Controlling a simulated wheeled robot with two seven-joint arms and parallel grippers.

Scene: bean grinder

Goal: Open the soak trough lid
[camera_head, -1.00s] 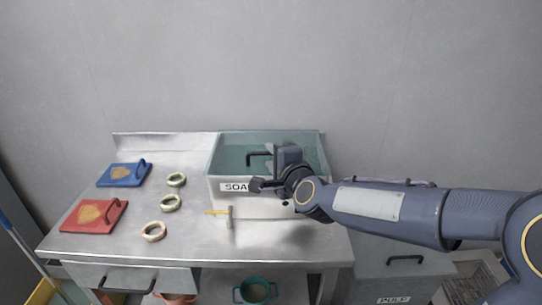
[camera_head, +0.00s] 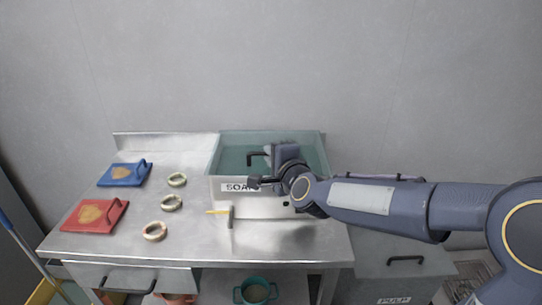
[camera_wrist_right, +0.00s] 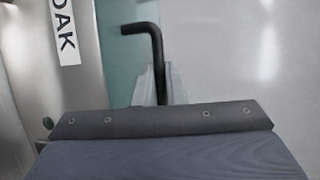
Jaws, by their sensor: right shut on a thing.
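The soak trough (camera_head: 262,206) is a metal box at the back right of the steel table, with a label reading SOAK on its front. Its translucent green lid (camera_head: 232,150) lies over the top. A black bar handle (camera_head: 254,158) stands up from the lid, and it also shows in the right wrist view (camera_wrist_right: 155,52). My right gripper (camera_head: 270,158) is over the trough, at this handle. In the right wrist view its grey fingers (camera_wrist_right: 160,84) are closed around the lower part of the handle. My left gripper is not in view.
A blue board (camera_head: 124,174) and a red board (camera_head: 94,215) lie on the left of the table. A bin labelled PULP (camera_head: 400,268) stands at right.

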